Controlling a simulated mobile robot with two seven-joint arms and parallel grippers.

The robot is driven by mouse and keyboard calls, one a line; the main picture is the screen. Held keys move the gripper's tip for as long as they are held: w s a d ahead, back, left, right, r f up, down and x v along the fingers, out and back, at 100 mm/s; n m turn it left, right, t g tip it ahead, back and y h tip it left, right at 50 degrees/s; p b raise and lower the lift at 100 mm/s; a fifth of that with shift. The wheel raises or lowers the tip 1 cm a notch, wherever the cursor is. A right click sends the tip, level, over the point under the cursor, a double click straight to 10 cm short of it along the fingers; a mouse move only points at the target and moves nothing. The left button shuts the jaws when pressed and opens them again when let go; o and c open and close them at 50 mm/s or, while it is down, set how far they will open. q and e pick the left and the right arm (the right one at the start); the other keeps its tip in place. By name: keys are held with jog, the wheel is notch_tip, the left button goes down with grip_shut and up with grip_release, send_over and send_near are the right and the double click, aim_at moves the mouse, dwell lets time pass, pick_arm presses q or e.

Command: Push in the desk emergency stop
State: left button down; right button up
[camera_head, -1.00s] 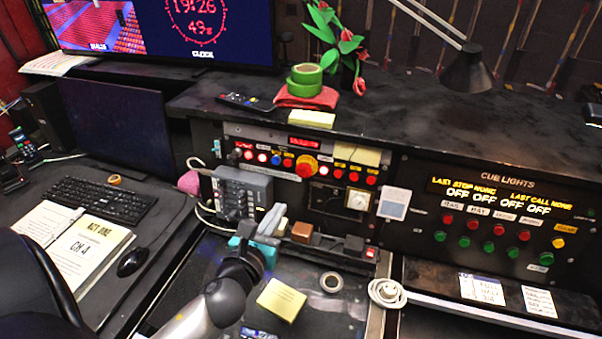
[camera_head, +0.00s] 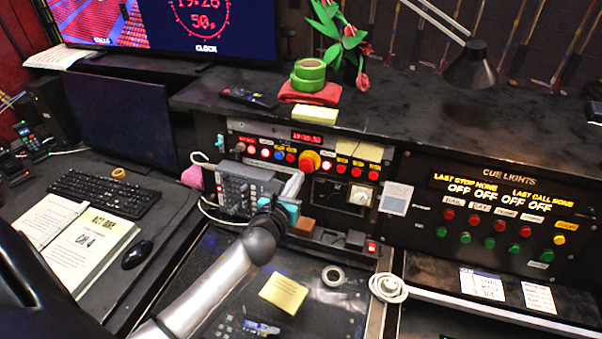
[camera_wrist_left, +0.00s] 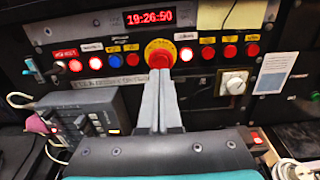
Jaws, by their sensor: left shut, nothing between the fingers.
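The desk emergency stop is a red mushroom button on a yellow surround (camera_head: 309,160), set in the upper control panel. It also shows in the wrist view (camera_wrist_left: 160,54), top centre. My left gripper (camera_head: 297,178) is shut and empty, its fingers pointing up at the panel just below the button. In the wrist view the shut fingertips (camera_wrist_left: 159,77) overlap the button's lower edge. I cannot tell whether they touch it. The button's lower part is hidden behind them. My right gripper is not in view.
Small lit buttons (camera_wrist_left: 75,66) and red buttons (camera_wrist_left: 230,51) flank the stop. A grey intercom box (camera_head: 243,190) stands left of the gripper. A white-plated knob (camera_head: 362,196) is to the right.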

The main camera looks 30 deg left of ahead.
aim_at(305, 167)
pick_arm(q)
jog(key=shift+x, duration=1.95)
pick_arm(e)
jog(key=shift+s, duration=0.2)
